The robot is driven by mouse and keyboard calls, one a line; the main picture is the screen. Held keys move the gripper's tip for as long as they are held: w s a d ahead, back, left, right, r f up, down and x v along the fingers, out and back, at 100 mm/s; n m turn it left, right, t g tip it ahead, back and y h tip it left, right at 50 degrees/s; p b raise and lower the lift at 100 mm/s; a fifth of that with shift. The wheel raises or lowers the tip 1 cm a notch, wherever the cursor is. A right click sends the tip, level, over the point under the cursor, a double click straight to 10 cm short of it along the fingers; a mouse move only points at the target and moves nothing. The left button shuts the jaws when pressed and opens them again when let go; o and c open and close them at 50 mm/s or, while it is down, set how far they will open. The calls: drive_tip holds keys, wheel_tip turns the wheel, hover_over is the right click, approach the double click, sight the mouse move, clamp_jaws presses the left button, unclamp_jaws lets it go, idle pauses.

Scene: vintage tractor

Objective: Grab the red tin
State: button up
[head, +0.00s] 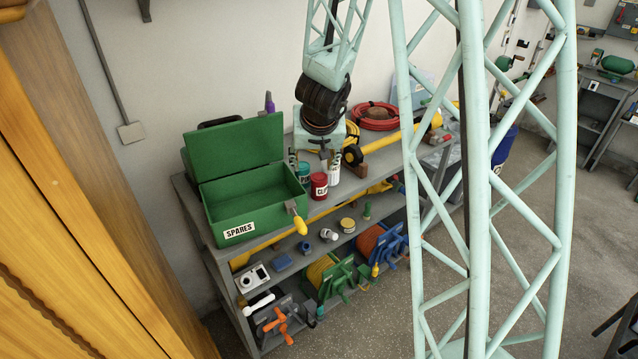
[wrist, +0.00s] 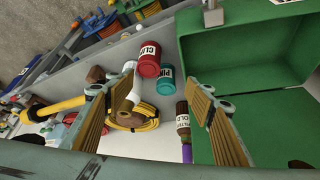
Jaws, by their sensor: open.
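The red tin (head: 319,187) stands on the top shelf of the grey shelving unit, with a white label reading partly "CL". In the wrist view the red tin (wrist: 149,66) is ahead of the fingertips, near the middle of the gap and towards the top. My gripper (head: 323,146) is above the shelf and above the tin, apart from it. In the wrist view my gripper (wrist: 150,88) has its two fingers spread wide, with nothing held between them.
A teal tin (wrist: 166,82) and a white bottle (wrist: 131,82) stand close beside the red tin. The open green box (head: 251,198) labelled "SPARES" is to the left. A yellow cable coil (wrist: 139,119), a yellow bar (head: 385,142) and a red hose coil (head: 376,118) lie further along the shelf.

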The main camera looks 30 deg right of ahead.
sight(319, 179)
drive_tip(key=shift+w+d+f+p, duration=0.15)
drive_tip(key=shift+d+f, duration=0.25)
drive_tip(key=shift+d, duration=0.2)
drive_tip(key=shift+d+f+p, duration=0.15)
drive_tip(key=shift+d+f, duration=0.25)
drive_tip(key=shift+d, duration=0.2)
drive_tip(key=shift+b+x, duration=2.15)
drive_tip(key=shift+x, duration=2.15)
drive_tip(key=shift+d, duration=0.1)
drive_tip(key=shift+f, duration=0.15)
drive_tip(key=shift+s+b+x, duration=0.25)
drive_tip(key=shift+b+x, duration=0.65)
drive_tip(key=shift+x, duration=0.6)
drive_tip(key=shift+b+x, duration=0.3)
drive_tip(key=shift+x, duration=0.7)
drive_tip(key=shift+d, duration=0.1)
drive_tip(key=shift+c, duration=0.7)
